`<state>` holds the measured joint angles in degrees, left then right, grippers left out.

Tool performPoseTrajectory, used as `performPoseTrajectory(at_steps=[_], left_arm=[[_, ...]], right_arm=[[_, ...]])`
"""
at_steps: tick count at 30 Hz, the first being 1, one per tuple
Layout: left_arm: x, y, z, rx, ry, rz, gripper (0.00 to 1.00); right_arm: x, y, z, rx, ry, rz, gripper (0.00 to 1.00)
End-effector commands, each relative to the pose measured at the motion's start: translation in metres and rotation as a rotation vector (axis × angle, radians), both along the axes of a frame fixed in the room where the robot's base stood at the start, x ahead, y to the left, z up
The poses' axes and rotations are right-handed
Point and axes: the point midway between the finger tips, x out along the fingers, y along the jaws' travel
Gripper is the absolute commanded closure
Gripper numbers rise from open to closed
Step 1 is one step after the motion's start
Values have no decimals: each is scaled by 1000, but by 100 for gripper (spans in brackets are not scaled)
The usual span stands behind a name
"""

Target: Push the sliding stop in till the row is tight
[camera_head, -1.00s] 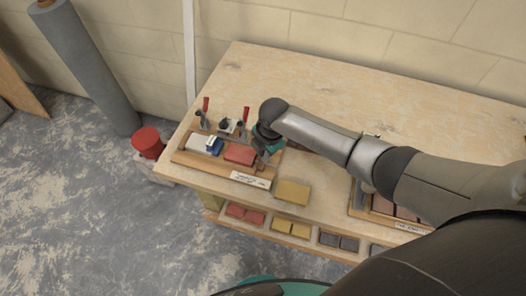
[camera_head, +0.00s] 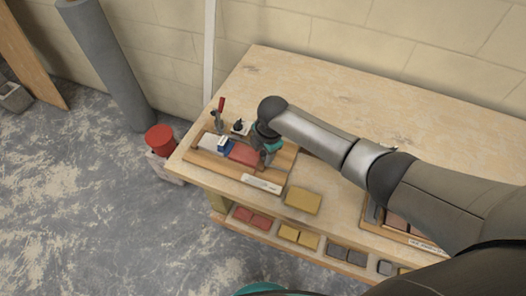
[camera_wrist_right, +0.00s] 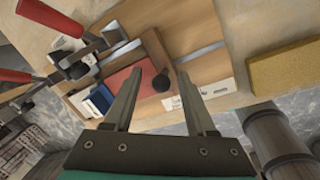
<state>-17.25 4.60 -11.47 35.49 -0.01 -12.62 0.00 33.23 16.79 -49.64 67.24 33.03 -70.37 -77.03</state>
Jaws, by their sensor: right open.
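The row lies in a wooden fixture (camera_head: 200,163) on the bench: a white block (camera_head: 211,142), a thin blue block (camera_head: 224,147) and a red block (camera_head: 243,154). The blue block (camera_wrist_right: 100,98) and red block (camera_wrist_right: 118,80) also show in the right wrist view. The sliding stop (camera_wrist_right: 153,48) is a wooden bar with a dark knob (camera_wrist_right: 160,83), at the red block's right end; I cannot tell whether they touch. My right gripper (camera_wrist_right: 161,73) is open, its fingers on either side of the knob. In the head view the right gripper (camera_head: 268,156) hides the stop. My left gripper is out of view.
Red-handled clamps (camera_wrist_right: 50,16) stand along the fixture's back edge, close to my right gripper. A yellow block (camera_head: 303,200) lies on the bench right of the fixture. Shelf bins (camera_head: 298,236) sit below the front edge. The back of the bench (camera_head: 350,105) is clear.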

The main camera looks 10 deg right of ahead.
Motion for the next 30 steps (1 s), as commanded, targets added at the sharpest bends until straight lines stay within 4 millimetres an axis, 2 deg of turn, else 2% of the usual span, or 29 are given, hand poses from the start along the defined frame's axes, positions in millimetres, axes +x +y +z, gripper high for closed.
performPoseTrajectory(at_steps=[5, 10, 30], left_arm=[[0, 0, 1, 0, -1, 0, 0], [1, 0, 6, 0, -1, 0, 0], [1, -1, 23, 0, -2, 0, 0]], right_arm=[[0, -1, 2, 0, 0, 0, 44], [-3, -2, 17, -1, -1, 1, 44], [-23, -10, 131, 0, -3, 0, 44]])
